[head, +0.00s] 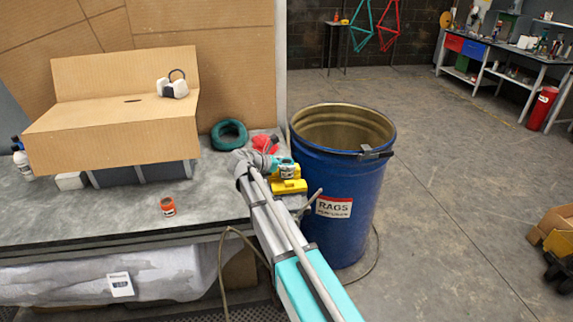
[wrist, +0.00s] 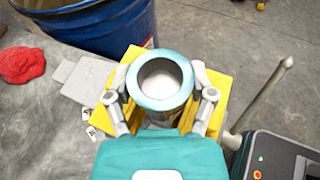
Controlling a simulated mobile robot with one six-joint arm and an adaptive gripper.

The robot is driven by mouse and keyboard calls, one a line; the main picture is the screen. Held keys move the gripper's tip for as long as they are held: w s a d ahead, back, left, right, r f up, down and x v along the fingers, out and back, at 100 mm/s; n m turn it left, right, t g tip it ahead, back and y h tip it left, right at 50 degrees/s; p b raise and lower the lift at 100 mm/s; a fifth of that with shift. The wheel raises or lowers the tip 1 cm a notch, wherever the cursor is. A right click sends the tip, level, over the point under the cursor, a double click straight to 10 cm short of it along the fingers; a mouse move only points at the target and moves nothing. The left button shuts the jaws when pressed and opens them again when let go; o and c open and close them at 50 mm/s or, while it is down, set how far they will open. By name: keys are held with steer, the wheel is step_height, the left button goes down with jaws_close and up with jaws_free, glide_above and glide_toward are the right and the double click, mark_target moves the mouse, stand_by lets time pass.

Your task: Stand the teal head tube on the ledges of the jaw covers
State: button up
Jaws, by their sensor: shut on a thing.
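The teal head tube (wrist: 160,105) is an open-ended ring seen nearly end-on in the wrist view. My gripper (wrist: 160,90) is shut on it, with one finger on each side. The yellow jaw covers (wrist: 216,90) show beyond and on both sides of the tube. In the head view a yellow jaw cover (head: 289,187) shows at the table's right edge, just below my gripper end. The tube looks roughly upright between the covers. Its lower end and the ledges are hidden, so I cannot tell whether it touches them.
A blue rag drum (head: 340,215) stands close beside the bench (head: 110,222) on the right. A red rag (wrist: 22,64) lies near the covers. A thin grey rod (wrist: 262,97) sticks up to their right.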

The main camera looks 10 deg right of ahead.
steer(key=shift+f+b, duration=1.05)
steer(key=shift+f, duration=0.05)
stand_by(0.5)
steer(key=o, duration=1.2)
steer(key=shift+o, duration=0.2)
steer(key=shift+r, duration=0.15)
